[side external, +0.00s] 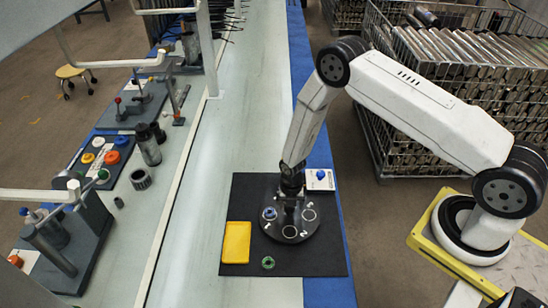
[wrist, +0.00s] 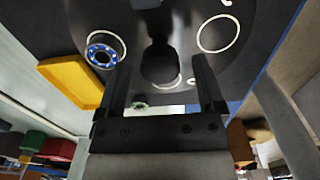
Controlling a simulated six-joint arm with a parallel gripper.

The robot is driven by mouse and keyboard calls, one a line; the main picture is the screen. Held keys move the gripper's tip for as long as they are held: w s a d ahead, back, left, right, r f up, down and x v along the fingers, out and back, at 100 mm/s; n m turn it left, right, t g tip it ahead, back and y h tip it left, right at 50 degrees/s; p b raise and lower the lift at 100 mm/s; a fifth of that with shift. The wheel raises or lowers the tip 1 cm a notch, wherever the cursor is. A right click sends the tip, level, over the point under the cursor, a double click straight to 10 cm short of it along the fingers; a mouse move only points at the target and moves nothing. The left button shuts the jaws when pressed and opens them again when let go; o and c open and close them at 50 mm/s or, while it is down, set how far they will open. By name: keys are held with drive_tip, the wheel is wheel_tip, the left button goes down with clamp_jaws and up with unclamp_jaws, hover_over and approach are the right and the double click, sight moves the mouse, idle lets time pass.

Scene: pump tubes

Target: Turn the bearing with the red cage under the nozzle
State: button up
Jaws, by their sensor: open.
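A round dark plate (side external: 288,232) with white ring marks lies on a black mat. A bearing with a blue cage (side external: 270,213) sits in one ring of the plate, also seen in the wrist view (wrist: 101,55). A green ring-shaped bearing (side external: 268,263) lies on the mat off the plate; it also shows in the wrist view (wrist: 139,105). I cannot make out a red cage. My gripper (side external: 290,206) is over the plate, pointing down and open. In the wrist view a dark upright piece (wrist: 159,62) stands between its fingers; I cannot tell whether it is the nozzle.
A yellow tray (side external: 236,242) lies left of the plate. A white box with a blue knob (side external: 320,180) stands at the mat's far right corner. Fixtures and coloured parts (side external: 100,155) stand along the left bench. The pale belt between is clear.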

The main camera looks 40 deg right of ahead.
drive_tip(key=shift+r, duration=3.8)
drive_tip(key=shift+r, duration=0.1)
drive_tip(key=shift+r+m, duration=0.3)
drive_tip(key=s+r+m+t, duration=0.1)
drive_tip(key=s+r+m, duration=0.5)
drive_tip(key=r+m, duration=0.5)
drive_tip(key=s+r+m+t, duration=0.1)
drive_tip(key=s+r+m, duration=0.6)
drive_tip(key=r+m, duration=0.5)
drive_tip(key=m, duration=0.3)
drive_tip(key=shift+d+t, duration=0.3)
drive_tip(key=shift+d, duration=0.05)
